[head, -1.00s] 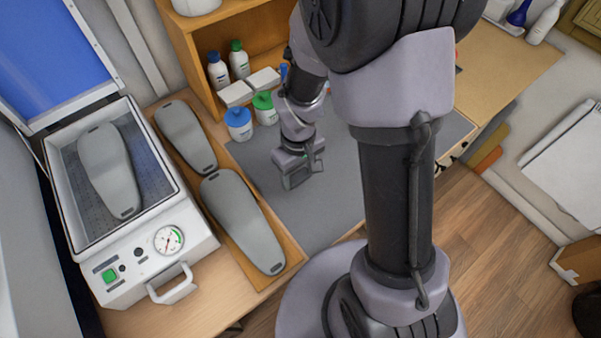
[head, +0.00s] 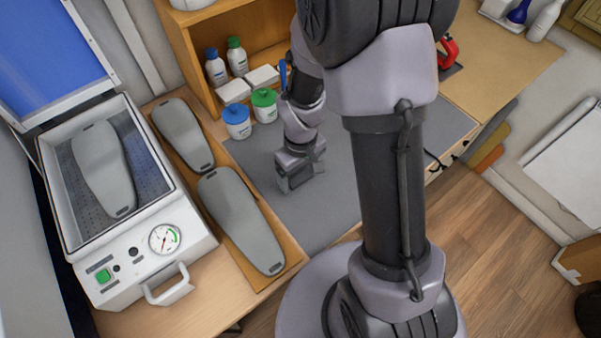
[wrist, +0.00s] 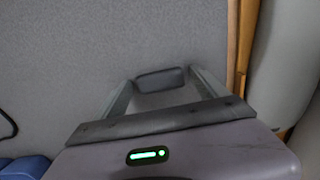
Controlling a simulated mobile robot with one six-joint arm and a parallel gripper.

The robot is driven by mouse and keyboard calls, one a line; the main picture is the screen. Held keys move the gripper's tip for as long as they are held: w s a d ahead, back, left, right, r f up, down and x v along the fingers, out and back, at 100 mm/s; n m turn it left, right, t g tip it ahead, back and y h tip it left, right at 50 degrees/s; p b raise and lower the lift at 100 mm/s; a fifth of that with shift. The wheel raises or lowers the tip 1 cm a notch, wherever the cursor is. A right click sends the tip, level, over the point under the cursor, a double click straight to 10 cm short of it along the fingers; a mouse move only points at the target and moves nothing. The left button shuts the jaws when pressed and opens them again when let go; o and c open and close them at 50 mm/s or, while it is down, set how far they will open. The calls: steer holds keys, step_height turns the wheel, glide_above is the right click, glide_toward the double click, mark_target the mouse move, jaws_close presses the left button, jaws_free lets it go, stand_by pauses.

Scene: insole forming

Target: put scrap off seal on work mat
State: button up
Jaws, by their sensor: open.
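The grey work mat (head: 325,205) lies on the bench and fills most of the wrist view (wrist: 100,40). My gripper (head: 300,178) is open, pointing down over the mat's left part. In the wrist view, a small dark grey block (wrist: 160,78) shows between the pale finger bars; I cannot tell whether it is the scrap or part of my gripper. The forming press (head: 160,245) stands open at the left, with a grey insole form (head: 103,168) on its dark perforated bed. I cannot make out any scrap on its rim seal.
Two grey insole forms (head: 240,220) (head: 183,135) lie on a wooden board between press and mat. A blue-lidded jar (head: 237,122) and a green-lidded jar (head: 264,105) stand at the mat's back edge. The mat's front is clear.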

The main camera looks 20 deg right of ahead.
step_height(320, 180, up, 13)
steer(key=p, duration=0.4)
step_height(320, 180, up, 7)
steer(key=m+t, duration=0.2)
glide_above(301, 178)
steer(key=s+a, duration=0.1)
steer(key=s, duration=0.1)
steer(key=s+a+r+m+t+y, duration=0.1)
steer(key=s+r+m+t, duration=0.1)
steer(key=s+r, duration=0.3)
steer(key=s+a+r+m+t+y, duration=0.1)
steer(key=s+a+r+m, duration=0.1)
steer(key=s+r+m, duration=0.2)
step_height(301, 178, up, 2)
steer(key=shift+s+r+t, duration=0.15)
steer(key=shift+s+t, duration=0.25)
steer(key=shift+s, duration=0.5)
